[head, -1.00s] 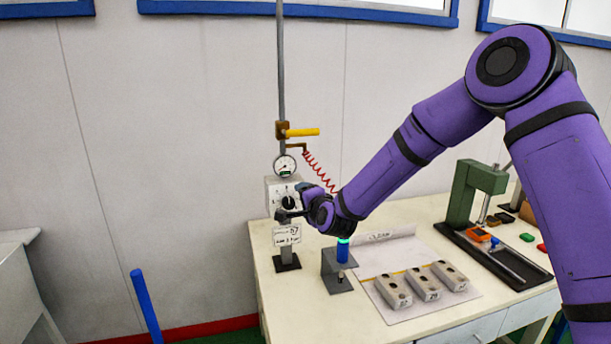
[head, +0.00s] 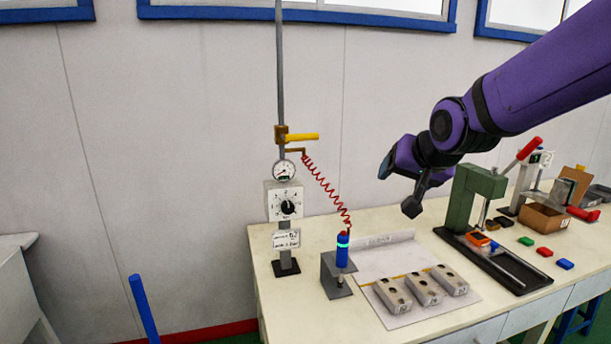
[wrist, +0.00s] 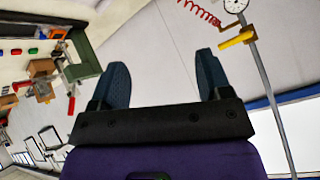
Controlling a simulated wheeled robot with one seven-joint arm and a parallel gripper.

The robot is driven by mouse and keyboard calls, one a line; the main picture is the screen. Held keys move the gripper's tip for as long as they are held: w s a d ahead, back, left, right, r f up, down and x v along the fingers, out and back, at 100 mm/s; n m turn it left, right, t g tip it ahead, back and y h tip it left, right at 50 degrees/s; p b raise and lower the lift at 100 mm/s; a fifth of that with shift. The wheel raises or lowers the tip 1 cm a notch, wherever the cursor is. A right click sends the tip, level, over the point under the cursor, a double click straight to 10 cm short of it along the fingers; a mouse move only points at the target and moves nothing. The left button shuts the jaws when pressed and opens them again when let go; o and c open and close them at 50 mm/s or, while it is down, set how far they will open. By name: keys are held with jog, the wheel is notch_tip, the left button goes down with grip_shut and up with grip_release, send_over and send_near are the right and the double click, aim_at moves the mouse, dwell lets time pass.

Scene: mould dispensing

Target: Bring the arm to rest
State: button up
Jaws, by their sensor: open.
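My purple arm reaches in from the upper right in the head view. My gripper (head: 398,190) hangs in the air above the table's back edge, left of the green press, touching nothing. In the wrist view my gripper (wrist: 157,78) has its two dark fingers spread wide with nothing between them. The wrist view is steeply tilted.
The table (head: 300,318) bears a dial box (head: 284,202), a blue dispenser (head: 342,250) in a grey stand, three grey moulds (head: 423,289), a green press (head: 470,205) and small coloured blocks (head: 545,252). A yellow valve handle (head: 302,137) is on the pole.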

jog(key=s+d+g, duration=0.1)
jog(key=s+d, duration=0.3)
jog(key=s, duration=0.4)
jog(key=s+d+n+g+h, duration=0.1)
jog(key=s+d, duration=0.2)
jog(key=s, duration=0.6)
jog(key=s+d+r+n+g+h, duration=0.1)
jog(key=s+d, duration=0.3)
jog(key=s, duration=0.4)
jog(key=shift+s+d+g, duration=0.3)
jog(key=shift+g, duration=0.2)
jog(key=shift+c, duration=0.4)
